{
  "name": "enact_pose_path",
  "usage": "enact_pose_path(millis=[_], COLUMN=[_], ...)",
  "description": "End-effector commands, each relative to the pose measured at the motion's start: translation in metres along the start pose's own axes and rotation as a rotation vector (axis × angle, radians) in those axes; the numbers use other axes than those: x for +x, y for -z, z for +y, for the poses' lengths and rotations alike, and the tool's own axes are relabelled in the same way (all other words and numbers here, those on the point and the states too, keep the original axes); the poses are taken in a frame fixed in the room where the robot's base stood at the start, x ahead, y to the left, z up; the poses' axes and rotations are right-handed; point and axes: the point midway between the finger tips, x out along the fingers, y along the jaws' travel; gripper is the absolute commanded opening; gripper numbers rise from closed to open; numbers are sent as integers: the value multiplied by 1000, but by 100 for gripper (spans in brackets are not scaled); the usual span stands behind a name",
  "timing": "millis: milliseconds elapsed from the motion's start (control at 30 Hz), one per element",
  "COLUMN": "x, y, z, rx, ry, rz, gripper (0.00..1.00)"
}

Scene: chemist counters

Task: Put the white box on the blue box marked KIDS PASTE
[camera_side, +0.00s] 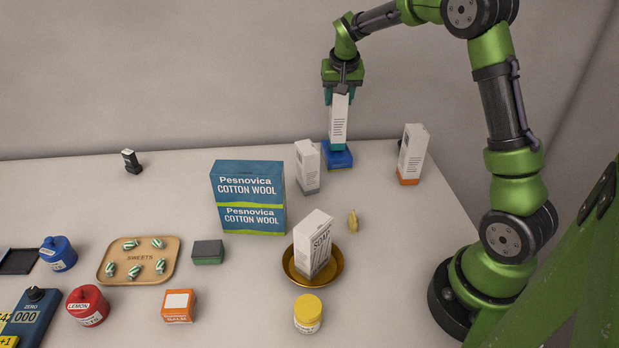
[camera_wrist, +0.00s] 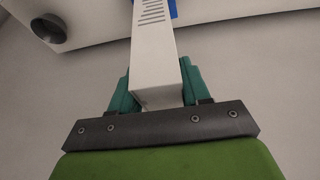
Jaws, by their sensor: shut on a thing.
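A tall white box with a teal lower end (camera_side: 338,121) hangs upright in my gripper (camera_side: 339,95). The gripper is shut on its upper part. A low blue box (camera_side: 337,158) lies on the counter straight below it; its marking is too small to read. The white box's lower end is at the blue box's top in the side view; I cannot tell whether they touch. In the wrist view the white box (camera_wrist: 154,50) runs up from between the teal fingers of my gripper (camera_wrist: 157,88). A sliver of blue (camera_wrist: 173,8) shows past its far end.
A white box with a grey base (camera_side: 307,168) stands close left of the blue box. A white box with an orange base (camera_side: 412,152) stands to the right. A large Cotton Wool box (camera_side: 248,197) and a soap box (camera_side: 313,245) in a brass dish (camera_side: 338,270) stand nearer the front.

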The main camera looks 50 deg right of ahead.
Motion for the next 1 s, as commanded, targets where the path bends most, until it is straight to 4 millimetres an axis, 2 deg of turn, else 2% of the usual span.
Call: enact_pose_path(millis=[100, 467, 500, 600, 633, 1000], x=[6, 10, 9, 9, 9, 3], y=[-3, -4, -4, -4, -4, -2], z=[0, 0, 0, 0, 0, 0], rx=[0, 1, 1, 1, 1, 0], ry=[1, 1, 1, 1, 1, 2], rz=[1, 1, 1, 1, 1, 3], gripper=[0, 0, 53, 68, 72, 72])
